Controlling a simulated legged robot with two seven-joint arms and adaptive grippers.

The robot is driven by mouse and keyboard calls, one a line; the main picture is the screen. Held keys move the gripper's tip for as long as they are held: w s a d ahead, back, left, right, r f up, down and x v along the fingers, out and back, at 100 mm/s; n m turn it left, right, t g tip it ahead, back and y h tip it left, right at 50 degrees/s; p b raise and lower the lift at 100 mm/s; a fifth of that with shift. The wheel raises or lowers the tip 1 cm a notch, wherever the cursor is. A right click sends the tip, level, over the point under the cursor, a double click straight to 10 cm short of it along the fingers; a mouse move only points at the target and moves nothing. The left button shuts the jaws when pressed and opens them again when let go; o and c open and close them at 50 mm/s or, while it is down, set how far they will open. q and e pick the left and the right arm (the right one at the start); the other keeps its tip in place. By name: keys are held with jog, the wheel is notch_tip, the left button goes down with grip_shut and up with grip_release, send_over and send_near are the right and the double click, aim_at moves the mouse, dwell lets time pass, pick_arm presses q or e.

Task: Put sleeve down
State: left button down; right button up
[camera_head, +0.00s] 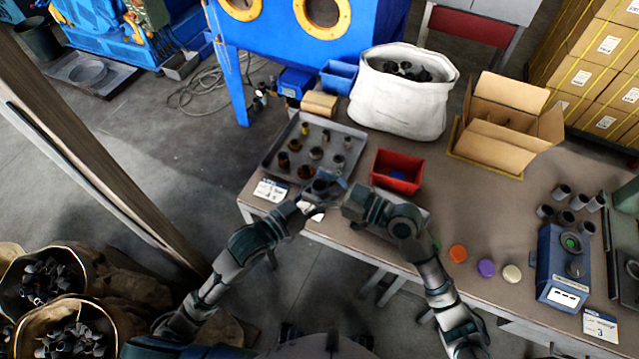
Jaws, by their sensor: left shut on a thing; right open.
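My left gripper (312,203) is over the near edge of the table, at the front right corner of the grey tray (272,160). It is shut on a dark grey sleeve (321,187), which is small and partly hidden by the fingers. I cannot tell whether the sleeve touches the tray or the table. My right gripper (350,201) is open just right of the sleeve, with its fingers pointing left. Several sleeves, some dark and some brown or brass, stand upright in the tray.
Right of the tray are a red bin (398,172), a white sack (404,105) of dark parts and an open cardboard box (506,120). Coloured round buttons (458,253) and a blue device (562,265) with several grey sleeves (565,216) stand at the right. Bare tabletop (480,205) lies between.

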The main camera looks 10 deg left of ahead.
pick_arm(q)
jog(key=shift+a, duration=0.15)
pick_arm(e)
jog(key=shift+a, duration=0.15)
jog(key=shift+c, duration=1.4)
pick_arm(q)
jog(key=shift+d+r, duration=0.1)
jog(key=shift+d, duration=0.15)
pick_arm(e)
jog(key=shift+d, duration=0.3)
grip_shut()
pick_arm(q)
jog(key=c, duration=0.6)
grip_release()
jog(key=shift+d, duration=0.15)
pick_arm(e)
jog(key=shift+d, duration=0.15)
pick_arm(q)
jog(key=shift+o, duration=0.2)
